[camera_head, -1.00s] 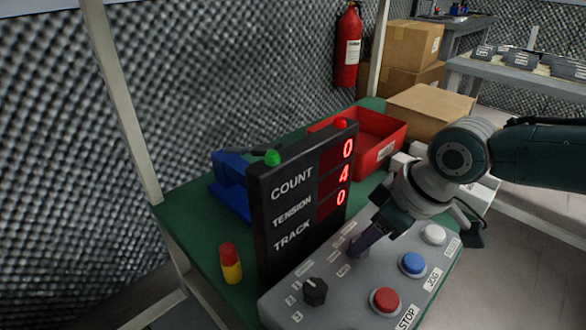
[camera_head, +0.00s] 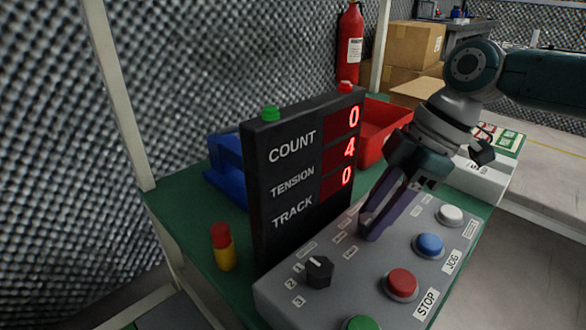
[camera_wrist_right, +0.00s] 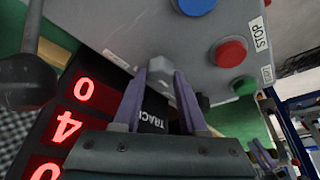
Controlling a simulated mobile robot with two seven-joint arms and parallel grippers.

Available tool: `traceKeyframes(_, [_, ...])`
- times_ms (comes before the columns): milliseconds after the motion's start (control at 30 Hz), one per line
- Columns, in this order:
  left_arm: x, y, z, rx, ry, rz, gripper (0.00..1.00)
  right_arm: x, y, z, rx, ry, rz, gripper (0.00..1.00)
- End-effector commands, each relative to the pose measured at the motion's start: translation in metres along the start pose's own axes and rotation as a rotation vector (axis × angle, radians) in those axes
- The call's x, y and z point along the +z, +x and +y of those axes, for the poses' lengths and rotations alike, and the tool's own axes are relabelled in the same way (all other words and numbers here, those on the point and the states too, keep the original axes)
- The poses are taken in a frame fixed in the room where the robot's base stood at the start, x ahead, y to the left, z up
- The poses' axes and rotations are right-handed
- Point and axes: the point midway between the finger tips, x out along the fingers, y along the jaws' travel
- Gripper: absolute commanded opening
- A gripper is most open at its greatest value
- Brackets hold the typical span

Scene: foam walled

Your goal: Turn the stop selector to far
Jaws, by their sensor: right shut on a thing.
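The grey control box (camera_head: 290,300) stands on the green table and carries a black numbered knob (camera_head: 320,272). My right gripper (camera_head: 369,228) points down at the box top, beside small white labels (camera_head: 338,253) too small to read. It is shut on a small grey selector handle (camera_wrist_right: 162,68), which shows between the purple fingertips in the right wrist view; in the head view the fingers hide it. I cannot read which position it points to.
A black display panel (camera_head: 272,195) reading 0, 4, 0 stands close behind the box. White, blue (camera_head: 430,244), red (camera_head: 402,283) and green buttons lie along the box's right side. A red bin (camera_head: 385,125), blue object (camera_head: 226,170) and red-yellow cylinder (camera_head: 223,248) are on the table.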

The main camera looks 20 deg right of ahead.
Motion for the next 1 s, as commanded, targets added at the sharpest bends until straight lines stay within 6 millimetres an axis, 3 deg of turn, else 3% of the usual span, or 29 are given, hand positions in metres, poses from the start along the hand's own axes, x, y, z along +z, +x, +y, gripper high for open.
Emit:
traceKeyframes(567, [0.0017,0.0032,-0.0025,-0.008,0.010,-0.002,0.47,0.0006,0.0004,0.0000,-0.011,-0.028,-0.003,0.00])
traceKeyframes(600, [0.0017,0.0032,-0.0025,-0.008,0.010,-0.002,0.47,0.0006,0.0004,0.0000,-0.011,-0.028,-0.003,0.46])
traceKeyframes(833, [0.0017,0.0032,-0.0025,-0.008,0.009,-0.002,0.47,0.0004,0.0003,0.0000,-0.011,-0.026,-0.002,0.72])
traceKeyframes(1000, [0.0017,0.0032,-0.0023,-0.007,0.009,-0.002,0.47,0.0003,0.0002,0.0001,-0.011,-0.026,-0.002,0.72])
